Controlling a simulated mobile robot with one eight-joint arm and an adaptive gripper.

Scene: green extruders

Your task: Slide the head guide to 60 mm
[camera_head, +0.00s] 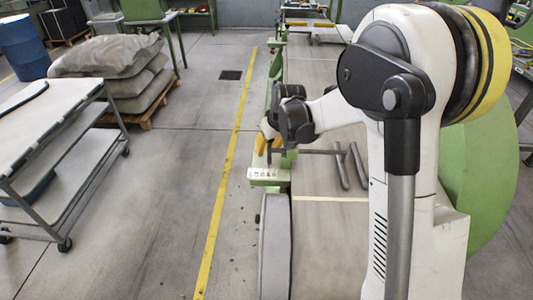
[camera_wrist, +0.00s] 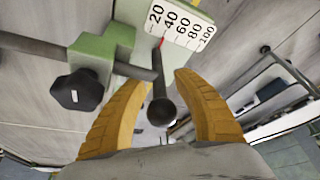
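The head guide's dark handle rod with a round end (camera_wrist: 161,112) points toward the camera in the wrist view. My gripper (camera_wrist: 160,84) is open, with one yellow finger on each side of the rod and visible gaps. A white scale plate (camera_wrist: 182,26) marked 20 to 100 lies beyond the fingertips. A red pointer (camera_wrist: 162,42) is at its edge, seemingly near the 40 mark; the exact reading is unclear. A green block (camera_wrist: 100,52) with a black knob (camera_wrist: 78,90) sits to the left. In the head view the scale plate (camera_head: 262,174) shows below my gripper (camera_head: 266,145).
A grey horizontal bar (camera_head: 318,152) extends right from the guide area. Two loose-looking grey bars (camera_head: 348,166) lie on the extruder's surface. A cart (camera_head: 50,140) and a pallet of sacks (camera_head: 115,70) stand left, beyond clear floor and a yellow line (camera_head: 225,180).

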